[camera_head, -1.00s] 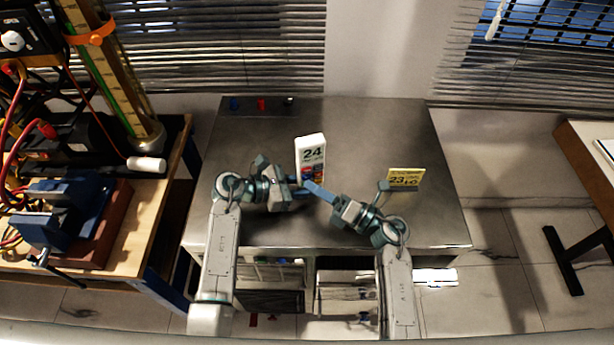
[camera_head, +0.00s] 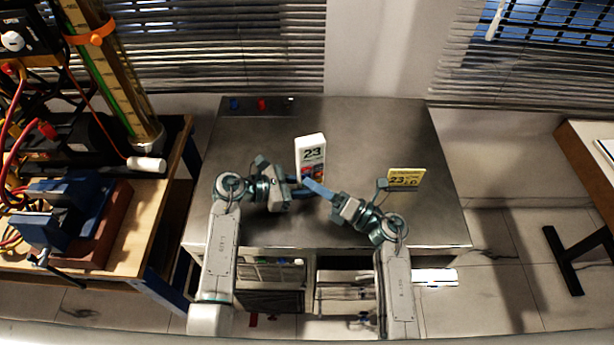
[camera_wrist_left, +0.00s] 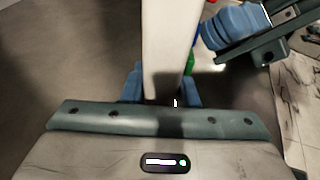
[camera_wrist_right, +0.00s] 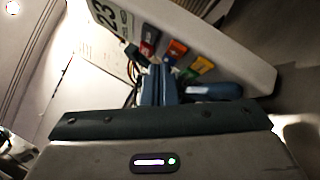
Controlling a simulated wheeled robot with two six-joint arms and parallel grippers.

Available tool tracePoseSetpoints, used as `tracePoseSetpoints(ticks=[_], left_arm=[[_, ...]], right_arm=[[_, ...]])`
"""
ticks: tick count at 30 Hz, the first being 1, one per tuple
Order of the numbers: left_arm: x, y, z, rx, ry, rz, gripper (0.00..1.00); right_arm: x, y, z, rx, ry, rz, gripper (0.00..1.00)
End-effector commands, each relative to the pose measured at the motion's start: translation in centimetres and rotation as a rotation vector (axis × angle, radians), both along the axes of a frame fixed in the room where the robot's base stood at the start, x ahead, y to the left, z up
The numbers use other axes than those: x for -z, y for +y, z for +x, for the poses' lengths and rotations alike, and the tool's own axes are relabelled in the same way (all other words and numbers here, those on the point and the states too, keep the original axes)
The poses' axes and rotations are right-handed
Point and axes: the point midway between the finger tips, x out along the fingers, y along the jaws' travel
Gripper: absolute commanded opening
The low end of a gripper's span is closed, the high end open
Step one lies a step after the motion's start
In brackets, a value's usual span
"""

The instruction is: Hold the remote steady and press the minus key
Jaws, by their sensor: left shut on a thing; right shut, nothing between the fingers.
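The white remote (camera_head: 310,148) stands upright on the metal table, its display reading 23. My left gripper (camera_head: 296,191) is shut on its lower part; the left wrist view shows the remote (camera_wrist_left: 165,50) between the blue fingers. My right gripper (camera_head: 307,182) is shut and empty, its tips at the remote's key face. In the right wrist view the fingertips (camera_wrist_right: 157,70) are close to the coloured keys (camera_wrist_right: 176,50), near the red and blue ones. I cannot tell whether they touch a key. The minus mark is not readable.
A yellow card (camera_head: 406,178) showing 23 and smaller marks stands right of the remote. The metal table (camera_head: 385,125) is mostly clear behind them. Blue and red buttons (camera_head: 262,104) sit at its back left. A wooden bench (camera_head: 150,215) with equipment is on the left.

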Motion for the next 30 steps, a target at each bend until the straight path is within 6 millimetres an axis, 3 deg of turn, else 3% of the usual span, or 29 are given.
tracePoseSetpoints(ticks=[23, 30], left_arm=[[0.0, 0.0, 0.0, 0.0, 0.0, 0.0, 0.14], [0.0, 0.0, 0.0, 0.0, 0.0, 0.0, 0.14]], right_arm=[[0.1, -0.5, -1.7, 0.0, 0.001, 0.0, 0.0], [0.1, -1.1, -3.6, 0.0, 0.001, 0.0, 0.0]])
